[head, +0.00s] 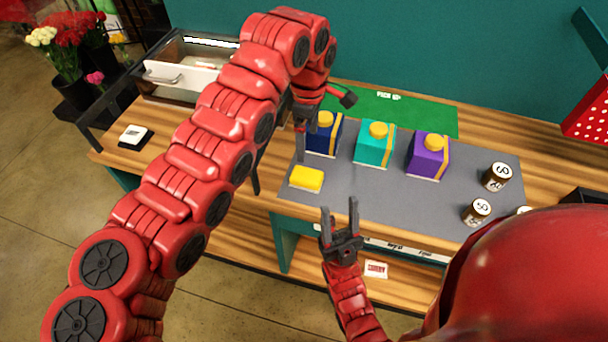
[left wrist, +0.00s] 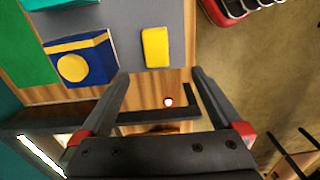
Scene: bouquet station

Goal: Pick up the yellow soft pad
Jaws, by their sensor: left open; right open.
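The yellow soft pad (head: 306,179) lies on the grey mat at its left end, in front of the dark blue box. It also shows in the left wrist view (left wrist: 156,47), beyond the fingertips. My left gripper (head: 302,150) is open and empty, above the counter and near the pad, apart from it. In the left wrist view its two fingers (left wrist: 158,75) stand apart with nothing between them but counter further off. My right gripper (head: 340,208) is open and empty in front of the counter edge, below and to the right of the pad.
Dark blue (head: 324,134), teal (head: 375,145) and purple (head: 428,156) boxes with yellow tops stand behind the pad. The grey mat (head: 390,193) is bare in front of the boxes.

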